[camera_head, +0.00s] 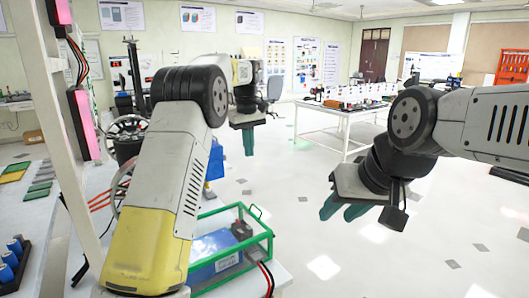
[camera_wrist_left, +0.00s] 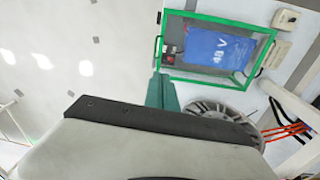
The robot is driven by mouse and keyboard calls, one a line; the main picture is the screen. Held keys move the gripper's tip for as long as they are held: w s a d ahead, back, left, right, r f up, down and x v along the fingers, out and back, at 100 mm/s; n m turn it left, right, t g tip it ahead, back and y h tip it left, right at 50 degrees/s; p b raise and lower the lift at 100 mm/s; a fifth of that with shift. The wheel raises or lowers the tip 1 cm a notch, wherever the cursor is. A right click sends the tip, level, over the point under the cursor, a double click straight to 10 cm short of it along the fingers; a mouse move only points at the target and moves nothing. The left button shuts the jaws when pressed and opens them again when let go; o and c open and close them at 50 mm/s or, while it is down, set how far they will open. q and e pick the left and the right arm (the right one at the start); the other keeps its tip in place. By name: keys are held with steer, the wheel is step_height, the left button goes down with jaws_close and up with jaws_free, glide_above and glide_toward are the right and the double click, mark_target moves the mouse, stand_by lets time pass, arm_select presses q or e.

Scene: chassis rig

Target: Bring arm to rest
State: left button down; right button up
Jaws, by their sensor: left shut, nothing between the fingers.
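My left gripper (camera_head: 248,142) hangs in the air at the upper middle of the head view, its teal fingers pointing down. It is shut and empty. In the left wrist view its fingers (camera_wrist_left: 161,92) show as one closed teal piece, apart from everything around. My left arm (camera_head: 165,170) comes up from the bottom left, past the shelf post. My right gripper (camera_head: 345,208) is at the right, its teal fingers pointing down and left. They look apart with nothing between them. My right arm (camera_head: 480,120) comes in from the right edge.
A green-framed case (camera_head: 265,235) with a blue battery (camera_head: 215,268) stands at the lower middle; its battery also shows in the left wrist view (camera_wrist_left: 215,50). A spoked wheel (camera_head: 127,127) and white post (camera_head: 60,120) are at left. A white table (camera_head: 345,112) stands behind. The floor between is clear.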

arm_select(q)
steer(key=s+a+r+m+t+h, duration=0.15)
steer(key=s+a+r, duration=0.25)
steer(key=s, duration=0.6)
steer(key=s+a+r+m+t, duration=0.15)
steer(key=s+a+r, duration=0.3)
steer(key=s, duration=0.45)
steer(key=s+f+m+t, duration=0.1)
steer(key=s+f, duration=0.2)
steer(key=s, duration=0.6)
steer(key=s+f+m+t, duration=0.1)
steer(key=s+f+m, duration=0.1)
steer(key=s, duration=0.8)
steer(key=shift+a+f, duration=0.25)
steer(key=shift+f, duration=0.65)
steer(key=shift+h, duration=0.25)
